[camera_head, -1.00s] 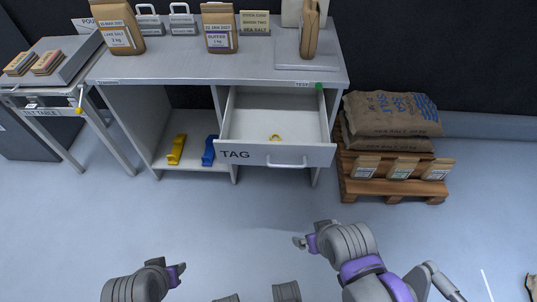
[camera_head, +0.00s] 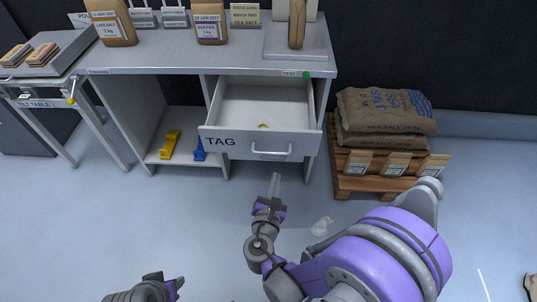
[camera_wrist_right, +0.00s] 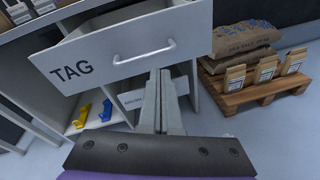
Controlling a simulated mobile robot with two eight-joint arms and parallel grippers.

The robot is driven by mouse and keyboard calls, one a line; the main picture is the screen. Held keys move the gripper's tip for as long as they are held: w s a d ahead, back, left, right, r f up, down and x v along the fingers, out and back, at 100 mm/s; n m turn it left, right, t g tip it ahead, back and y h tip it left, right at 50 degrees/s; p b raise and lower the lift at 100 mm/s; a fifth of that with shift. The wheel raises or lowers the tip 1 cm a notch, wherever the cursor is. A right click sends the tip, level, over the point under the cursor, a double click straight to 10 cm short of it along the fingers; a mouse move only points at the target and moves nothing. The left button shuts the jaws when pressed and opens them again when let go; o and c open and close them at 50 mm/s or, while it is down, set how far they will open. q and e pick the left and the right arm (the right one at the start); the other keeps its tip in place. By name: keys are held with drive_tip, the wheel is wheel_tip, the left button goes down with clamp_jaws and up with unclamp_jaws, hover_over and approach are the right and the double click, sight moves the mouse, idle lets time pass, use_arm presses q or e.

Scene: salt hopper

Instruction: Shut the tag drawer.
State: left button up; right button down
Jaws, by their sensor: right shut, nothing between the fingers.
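My right gripper (camera_head: 275,178) is shut and empty, pointing at the drawer from in front and just below the handle. In the right wrist view the drawer front (camera_wrist_right: 110,62) is ahead, and the shut fingers (camera_wrist_right: 160,78) overlap its lower edge; I cannot tell if they touch. My left gripper (camera_head: 180,283) is at the bottom left, its fingers only partly visible.
The bench (camera_head: 150,62) carries several paper bags. A yellow scoop (camera_head: 170,144) and a blue one (camera_head: 199,150) lie on its lower shelf. A pallet (camera_head: 350,184) with sacks stands right of the drawer.

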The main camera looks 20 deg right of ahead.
drive_tip(key=a+n+t+y, duration=0.1)
drive_tip(key=a+n+t, duration=0.2)
drive_tip(key=a+n, duration=0.15)
drive_tip(key=b, duration=0.2)
approach(265, 140)
drive_tip(key=shift+n, duration=0.25)
drive_tip(key=x, duration=0.6)
drive_tip(key=shift+w+d+r, duration=0.1)
drive_tip(key=shift+w+r, duration=0.05)
drive_tip(key=shift+w, duration=0.25)
use_arm(q)
drive_tip(key=shift+s+d+f, duration=0.1)
drive_tip(key=shift+s+f, duration=0.1)
drive_tip(key=shift+f, duration=0.3)
drive_tip(key=shift+s+d+f, duration=0.1)
drive_tip(key=shift+s+f, duration=0.1)
drive_tip(key=shift+f, duration=0.25)
drive_tip(key=shift+p, duration=0.3)
use_arm(e)
drive_tip(key=x, duration=1.8)
drive_tip(key=shift+f, duration=0.4)
drive_tip(key=x, duration=0.7)
drive_tip(key=shift+w+f, duration=0.15)
drive_tip(key=shift+f, duration=0.1)
use_arm(q)
drive_tip(key=shift+w+d, duration=0.35)
drive_tip(key=shift+w, duration=0.5)
use_arm(e)
drive_tip(key=shift+w+d+r, duration=0.1)
drive_tip(key=shift+r, duration=0.15)
